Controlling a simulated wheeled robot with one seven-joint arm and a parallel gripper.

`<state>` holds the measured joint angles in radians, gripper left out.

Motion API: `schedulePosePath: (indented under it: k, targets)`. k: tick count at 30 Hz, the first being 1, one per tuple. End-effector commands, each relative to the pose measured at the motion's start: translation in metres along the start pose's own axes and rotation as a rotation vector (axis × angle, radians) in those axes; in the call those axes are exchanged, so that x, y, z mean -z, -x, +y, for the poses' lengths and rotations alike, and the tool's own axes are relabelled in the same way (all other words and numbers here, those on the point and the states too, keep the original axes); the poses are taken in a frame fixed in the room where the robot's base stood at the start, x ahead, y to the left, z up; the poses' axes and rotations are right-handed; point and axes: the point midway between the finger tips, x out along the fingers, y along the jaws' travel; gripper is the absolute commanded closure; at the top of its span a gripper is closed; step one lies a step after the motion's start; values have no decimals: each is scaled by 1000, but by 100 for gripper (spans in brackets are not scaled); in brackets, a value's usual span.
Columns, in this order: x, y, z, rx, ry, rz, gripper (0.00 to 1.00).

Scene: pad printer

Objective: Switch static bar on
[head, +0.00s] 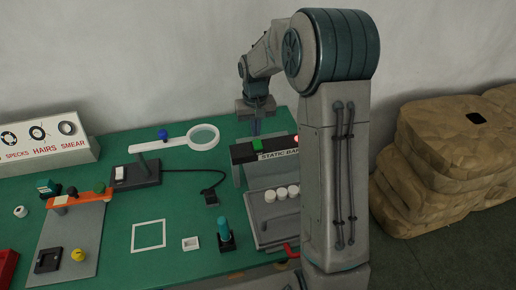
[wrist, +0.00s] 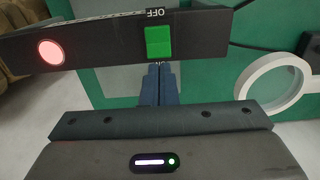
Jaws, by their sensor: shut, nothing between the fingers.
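The static bar (head: 270,155) is a black bar labelled STATIC BAR, standing on a frame at the right of the green bench. It crosses the top of the wrist view (wrist: 100,40). Its green rocker switch (head: 258,146) shows close up in the wrist view (wrist: 158,42), with the word OFF beside it. A round pinkish-red lamp (wrist: 51,53) glows at the bar's other end. My gripper (head: 256,133) is shut and empty, pointing down beside the switch. In the wrist view its fingertips (wrist: 158,68) are at the switch's edge; I cannot tell whether they touch.
Several white round pieces (head: 282,193) sit on a tray under the bar. A magnifier lamp (head: 190,140) stands left of the bar. A teal-knobbed lever (head: 224,232) is in front. My arm hides the bar's right end in the head view.

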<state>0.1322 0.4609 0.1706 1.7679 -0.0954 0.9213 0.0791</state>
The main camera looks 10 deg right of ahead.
Motion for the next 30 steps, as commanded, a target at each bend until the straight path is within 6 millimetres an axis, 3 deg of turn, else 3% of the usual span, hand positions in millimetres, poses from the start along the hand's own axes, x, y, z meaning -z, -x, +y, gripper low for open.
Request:
schedulePosePath:
  k: [25, 30]
  targets:
    - [0, -16, 0, 0, 1, -1, 100]
    - [0, -9, 0, 0, 0, 1, 100]
